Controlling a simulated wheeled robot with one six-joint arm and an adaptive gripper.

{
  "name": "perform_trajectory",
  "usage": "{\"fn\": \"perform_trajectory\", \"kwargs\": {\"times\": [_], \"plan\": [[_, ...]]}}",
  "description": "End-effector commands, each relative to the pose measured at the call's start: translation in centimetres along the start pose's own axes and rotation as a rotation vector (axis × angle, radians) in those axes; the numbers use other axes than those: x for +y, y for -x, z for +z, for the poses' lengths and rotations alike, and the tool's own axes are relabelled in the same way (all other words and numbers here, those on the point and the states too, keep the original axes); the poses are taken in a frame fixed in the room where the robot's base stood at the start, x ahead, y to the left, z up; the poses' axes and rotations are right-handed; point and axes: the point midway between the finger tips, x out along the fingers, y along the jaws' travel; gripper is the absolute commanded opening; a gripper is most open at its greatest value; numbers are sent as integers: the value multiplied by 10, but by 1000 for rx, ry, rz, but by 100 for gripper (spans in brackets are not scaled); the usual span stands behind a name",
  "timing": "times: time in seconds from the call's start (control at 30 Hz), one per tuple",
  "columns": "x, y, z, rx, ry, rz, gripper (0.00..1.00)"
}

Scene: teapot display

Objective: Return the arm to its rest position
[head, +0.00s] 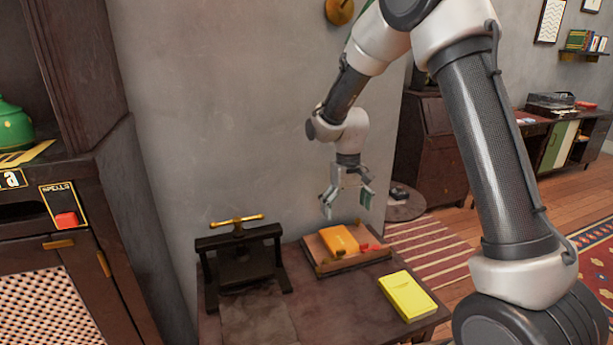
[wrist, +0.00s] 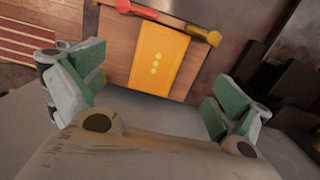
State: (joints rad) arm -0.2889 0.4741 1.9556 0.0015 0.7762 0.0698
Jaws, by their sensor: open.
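My gripper (head: 347,200) is open and empty, pointing down above the back of the small table (head: 245,320). In the wrist view its two green-padded fingers (wrist: 150,90) are spread wide apart. Below it lies a wooden tray (head: 318,252) with an orange book (head: 339,240) and a red item (head: 371,248) in it. In the wrist view the orange book (wrist: 159,60) lies between and beyond the fingers, with the red item (wrist: 136,9) at the top. Nothing is between the fingers. My arm is bent, reaching in from the upper right.
A dark press (head: 240,262) with a brass handle stands at the table's left. A yellow book (head: 407,296) lies at the front right. A cabinet with a green teapot (head: 14,128) and a red button (head: 66,220) is at far left. A grey wall is close behind.

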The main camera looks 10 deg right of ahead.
Motion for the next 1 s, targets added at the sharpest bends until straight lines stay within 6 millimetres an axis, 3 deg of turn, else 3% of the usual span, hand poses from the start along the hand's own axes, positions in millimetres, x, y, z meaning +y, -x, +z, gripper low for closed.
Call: {"fn": "perform_trajectory", "kwargs": {"times": [0.07, 0.5, 0.7, 0.83, 1.0], "plan": [[2, -2, 28, -53, 11, 3, 100], [46, 110, 195, 32, -48, -7, 100], [62, 144, 270, 171, -113, -3, 100], [68, 159, 303, 280, -158, 6, 100], [74, 178, 322, 400, -200, 21, 100]]}}
